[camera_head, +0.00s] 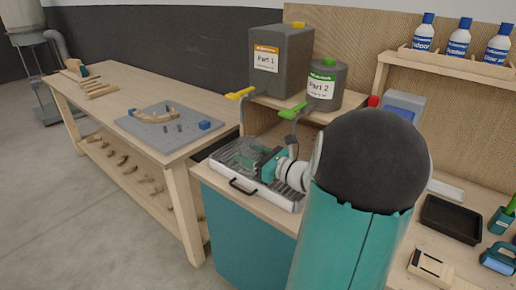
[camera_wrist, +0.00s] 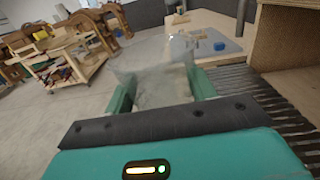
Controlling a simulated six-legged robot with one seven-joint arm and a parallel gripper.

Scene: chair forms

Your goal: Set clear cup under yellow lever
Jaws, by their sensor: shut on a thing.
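The yellow lever (camera_head: 240,94) sticks out at the lower left of the dark square container marked Part 1 (camera_head: 285,72). My gripper (camera_head: 265,163) is low over the grated tray in the head view, below and right of the yellow lever. In the wrist view my gripper (camera_wrist: 160,92) has its teal fingers shut on the clear cup (camera_wrist: 155,72), one at each side.
A green lever (camera_head: 292,112) sits on the round Part 2 container (camera_head: 327,85), close above my wrist. The grated tray (camera_head: 285,197) has a black front handle. A wooden table (camera_head: 100,88) with a grey board (camera_head: 150,130) stands left. A black tray (camera_head: 450,218) lies right.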

